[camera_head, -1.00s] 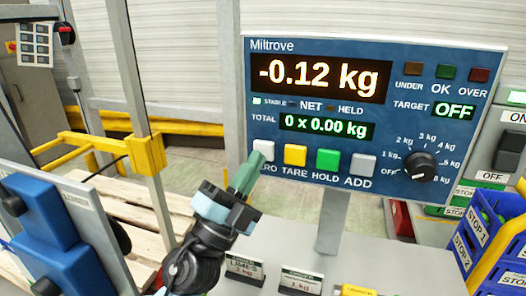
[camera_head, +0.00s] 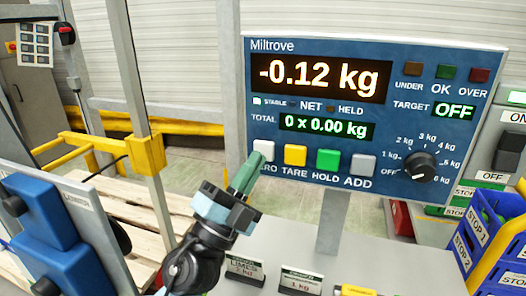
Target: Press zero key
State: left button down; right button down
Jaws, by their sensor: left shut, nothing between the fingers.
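The blue Miltrove scale panel (camera_head: 400,110) faces me and reads -0.12 kg, with the total at 0 x 0.00 kg. The white zero key (camera_head: 264,149) is at the lower left of its key row, and the first letter of its label is hidden. The TARE key (camera_head: 295,155) is yellow, the HOLD key (camera_head: 327,161) green and the ADD key (camera_head: 363,165) grey. My left gripper (camera_head: 250,167) is shut and empty, its green fingertips at the lower left edge of the zero key. I cannot tell whether they touch it. My right gripper is not in view.
A rotary knob (camera_head: 420,167) is at the panel's right. Blue crates (camera_head: 483,238) with STOP labels stand at the lower right. Small price signs (camera_head: 300,281) stand on the grey counter below. A yellow rail (camera_head: 146,155) and wooden pallet (camera_head: 140,205) are at the left.

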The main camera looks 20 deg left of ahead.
pick_arm(q)
jog(key=shift+w, duration=0.1)
dwell(0.6)
jog(key=shift+w, duration=0.35)
jog(key=shift+w, duration=0.4)
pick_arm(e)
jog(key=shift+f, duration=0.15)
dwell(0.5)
pick_arm(q)
jog(key=shift+s, duration=0.9)
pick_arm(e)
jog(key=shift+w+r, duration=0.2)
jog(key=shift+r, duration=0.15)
pick_arm(q)
jog(key=shift+s+a+p, duration=0.1)
jog(key=shift+s+p, duration=0.45)
jog(key=shift+s, duration=1.95)
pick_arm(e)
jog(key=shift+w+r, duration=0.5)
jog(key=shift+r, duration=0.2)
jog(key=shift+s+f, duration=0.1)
